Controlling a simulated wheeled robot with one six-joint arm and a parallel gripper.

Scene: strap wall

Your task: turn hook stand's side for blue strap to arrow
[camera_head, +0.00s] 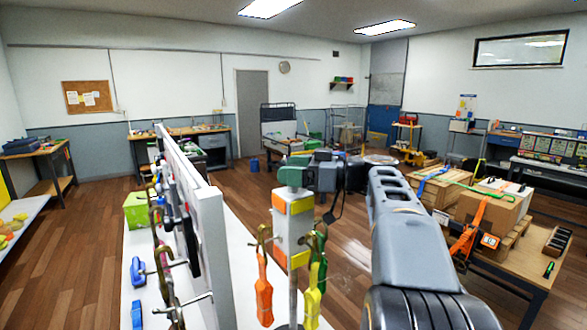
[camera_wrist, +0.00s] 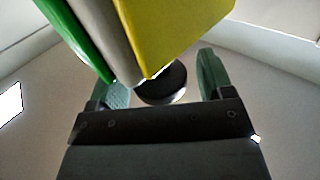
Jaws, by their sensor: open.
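The hook stand (camera_head: 291,224) is an upright grey post with orange and yellow patches, hung with orange (camera_head: 264,290), yellow (camera_head: 313,295) and green (camera_head: 322,250) straps on hooks. My gripper (camera_head: 297,167) is at the stand's top, its teal fingers apart. In the wrist view the stand's head (camera_wrist: 165,35), with green, grey and yellow faces, reaches between the open fingers of my gripper (camera_wrist: 162,80); contact cannot be told. I see no blue side or arrow on the stand.
A white wall panel (camera_head: 211,250) with hooks and straps stands close left of the stand, on a white bench (camera_head: 240,290). My arm fills the space to the right. A wooden table (camera_head: 530,265) holds strapped cartons at right.

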